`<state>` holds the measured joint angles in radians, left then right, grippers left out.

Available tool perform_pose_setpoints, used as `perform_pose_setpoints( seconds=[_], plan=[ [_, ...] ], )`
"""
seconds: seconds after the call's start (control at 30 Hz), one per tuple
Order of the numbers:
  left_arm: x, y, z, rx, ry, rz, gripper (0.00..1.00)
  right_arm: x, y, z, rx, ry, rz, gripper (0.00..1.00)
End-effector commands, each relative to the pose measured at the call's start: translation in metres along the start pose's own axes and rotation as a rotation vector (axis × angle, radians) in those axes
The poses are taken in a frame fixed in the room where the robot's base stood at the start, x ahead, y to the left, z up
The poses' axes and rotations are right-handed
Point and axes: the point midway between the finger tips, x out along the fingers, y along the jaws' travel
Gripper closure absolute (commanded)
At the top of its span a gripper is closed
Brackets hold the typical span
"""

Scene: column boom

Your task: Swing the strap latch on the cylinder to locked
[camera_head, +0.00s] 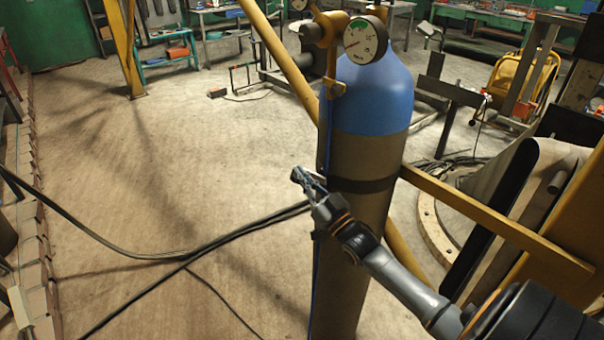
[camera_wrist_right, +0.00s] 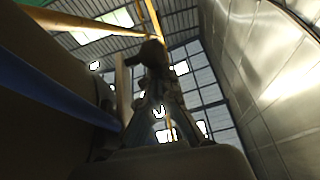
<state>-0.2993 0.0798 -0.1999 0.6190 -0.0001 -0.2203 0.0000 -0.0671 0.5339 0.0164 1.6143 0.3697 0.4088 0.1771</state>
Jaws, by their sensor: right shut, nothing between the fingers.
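The gas cylinder (camera_head: 370,110) stands upright in the head view, with a blue top and a brown-grey body. A dark strap (camera_head: 365,185) runs around its body. My right gripper (camera_head: 298,176) is shut and empty, with its fingertips just left of the cylinder at about strap height. I cannot tell whether it touches the cylinder or the latch. I cannot make out the strap latch itself or its position. In the right wrist view, the shut fingers (camera_wrist_right: 152,55) point up the picture, with the dark cylinder side (camera_wrist_right: 50,60) to their left. My left gripper is not in view.
A pressure gauge (camera_head: 365,40) and valve sit on top of the cylinder. A yellow diagonal post (camera_head: 285,60) and a yellow rail (camera_head: 490,220) pass close to it. Dark cables (camera_head: 150,255) cross the floor at left. Open floor (camera_head: 200,150) lies left of the cylinder.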

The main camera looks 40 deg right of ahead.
Motion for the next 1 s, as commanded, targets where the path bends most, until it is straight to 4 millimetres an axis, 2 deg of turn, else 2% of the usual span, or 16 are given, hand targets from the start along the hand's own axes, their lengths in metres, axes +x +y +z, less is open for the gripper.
perform_pose_setpoints(
  seconds=[0.03,0.37,0.73,1.0],
  plan=[
    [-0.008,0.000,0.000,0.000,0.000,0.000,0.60,0.001,0.000,-0.003,0.000,-0.018,-0.001,1.00],
    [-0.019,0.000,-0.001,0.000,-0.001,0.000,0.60,0.000,0.000,0.000,0.000,-0.078,-0.001,1.00],
    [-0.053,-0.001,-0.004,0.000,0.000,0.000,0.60,-0.003,0.000,0.007,0.000,-0.236,0.001,1.00],
    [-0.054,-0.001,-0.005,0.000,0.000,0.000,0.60,-0.011,0.000,0.020,0.001,-0.232,0.000,1.00]
  ],
)
